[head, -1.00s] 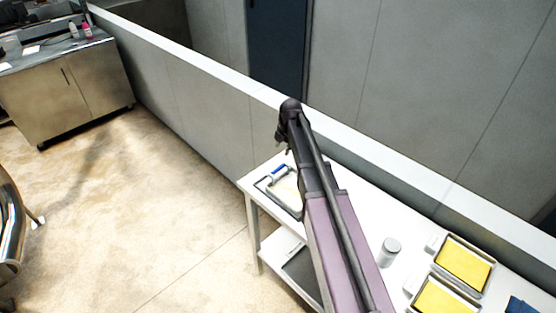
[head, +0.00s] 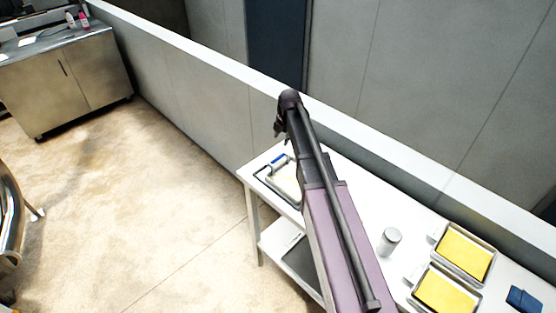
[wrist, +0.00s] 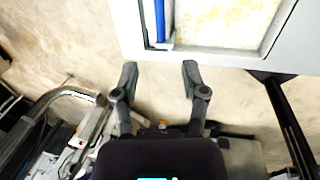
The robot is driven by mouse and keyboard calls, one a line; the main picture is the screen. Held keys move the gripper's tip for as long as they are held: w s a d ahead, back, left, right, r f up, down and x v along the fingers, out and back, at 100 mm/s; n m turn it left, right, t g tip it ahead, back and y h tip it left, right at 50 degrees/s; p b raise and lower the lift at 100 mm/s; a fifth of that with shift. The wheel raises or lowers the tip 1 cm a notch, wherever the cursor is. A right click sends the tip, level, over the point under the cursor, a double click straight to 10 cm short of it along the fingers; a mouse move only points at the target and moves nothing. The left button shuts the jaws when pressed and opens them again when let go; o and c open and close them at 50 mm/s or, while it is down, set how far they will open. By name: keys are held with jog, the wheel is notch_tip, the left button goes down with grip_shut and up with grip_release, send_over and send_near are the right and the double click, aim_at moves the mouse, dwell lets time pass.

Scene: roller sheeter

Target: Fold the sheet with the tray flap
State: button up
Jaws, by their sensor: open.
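A shallow metal tray (head: 268,184) lies on the near left end of the white table, partly hidden by my arm in the head view. A pale yellow sheet (wrist: 225,20) lies in the tray, and the wrist view shows only part of it. A blue roller or handle (wrist: 159,22) lies along the tray's left side; it also shows in the head view (head: 278,159). I cannot tell the tray flap apart from the tray. My gripper (wrist: 160,68) is open and empty, its fingers apart just off the table's edge beside the tray, touching nothing visible.
The white table (head: 345,205) runs along a low grey wall (head: 210,115). On it stand a grey can (head: 389,241) and two trays with yellow sheets (head: 465,252), plus a dark blue item (head: 524,299). A lower shelf holds a dark tray.

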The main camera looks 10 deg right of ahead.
aim_at(277, 158)
jog(key=shift+w+a+f+b, duration=0.2)
jog(key=shift+w+f+b, duration=0.1)
jog(key=shift+f+b, duration=1.6)
jog(key=shift+w+a+f+b, duration=0.2)
jog(key=shift+w+f+b, duration=0.15)
jog(key=shift+f+b, duration=1.5)
jog(key=shift+w+a+f+b, duration=0.2)
jog(key=shift+w+f+b, duration=0.1)
jog(key=shift+f+b, duration=1.6)
jog(key=shift+f, duration=0.15)
jog(key=shift+c, duration=0.2)
grip_shut()
